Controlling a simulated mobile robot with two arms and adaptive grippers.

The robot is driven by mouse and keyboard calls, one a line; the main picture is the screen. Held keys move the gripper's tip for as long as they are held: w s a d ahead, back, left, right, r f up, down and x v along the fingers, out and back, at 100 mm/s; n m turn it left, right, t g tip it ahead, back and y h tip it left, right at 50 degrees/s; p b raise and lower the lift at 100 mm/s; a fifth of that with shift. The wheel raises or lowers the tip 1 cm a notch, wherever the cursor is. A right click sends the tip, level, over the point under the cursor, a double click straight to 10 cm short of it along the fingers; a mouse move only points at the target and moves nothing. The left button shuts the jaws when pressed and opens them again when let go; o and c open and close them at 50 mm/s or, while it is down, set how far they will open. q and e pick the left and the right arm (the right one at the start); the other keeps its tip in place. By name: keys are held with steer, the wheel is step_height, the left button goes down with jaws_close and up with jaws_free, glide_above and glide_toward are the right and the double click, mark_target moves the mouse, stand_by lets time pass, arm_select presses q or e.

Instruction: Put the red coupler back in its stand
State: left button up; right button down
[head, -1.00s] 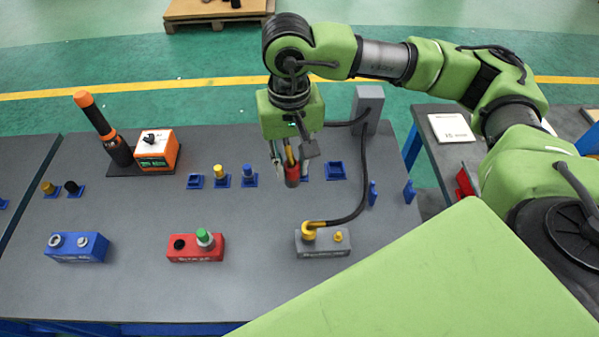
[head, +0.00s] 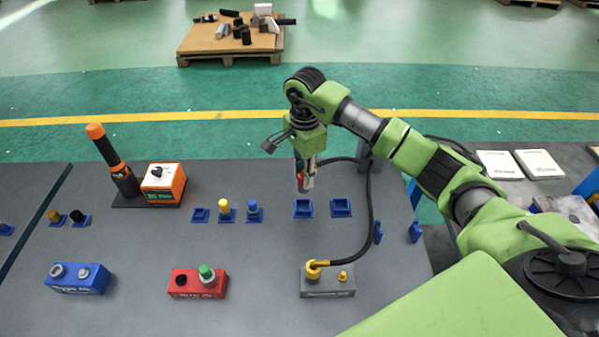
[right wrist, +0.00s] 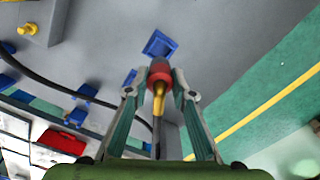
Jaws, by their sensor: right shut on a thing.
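The red coupler (right wrist: 160,70) is in my right gripper (right wrist: 158,92), with a yellow shaft running back between the fingers. In the head view my right gripper (head: 305,172) points down, shut on the red coupler (head: 301,180), which is partly hidden by the fingers. Two square blue stands show there: a left one (head: 303,215) just below the coupler in the picture, and a right one (head: 341,214). Both look empty. A blue stand (right wrist: 158,44) lies just beyond the coupler's tip in the right wrist view. The coupler appears above the table, apart from the stands. My left gripper is not in view.
A black hose (head: 367,200) curves right of my gripper to a grey block (head: 328,284) with yellow fittings. Small blue stands with yellow (head: 224,206) and blue (head: 253,205) pieces are to the left. Red (head: 190,284) and blue (head: 80,279) blocks stand in front.

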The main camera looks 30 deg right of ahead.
stand_by(0.3)
steer(key=shift+b, duration=0.3)
steer(key=shift+a+f+b, duration=0.1)
steer(key=shift+f+b, duration=2.15)
steer(key=shift+f, duration=0.65)
steer(key=shift+f+b, duration=1.35)
steer(key=shift+f, duration=0.2)
steer(key=c, duration=1.7)
jaws_free()
steer(key=shift+r, duration=0.1)
steer(key=shift+r, duration=0.1)
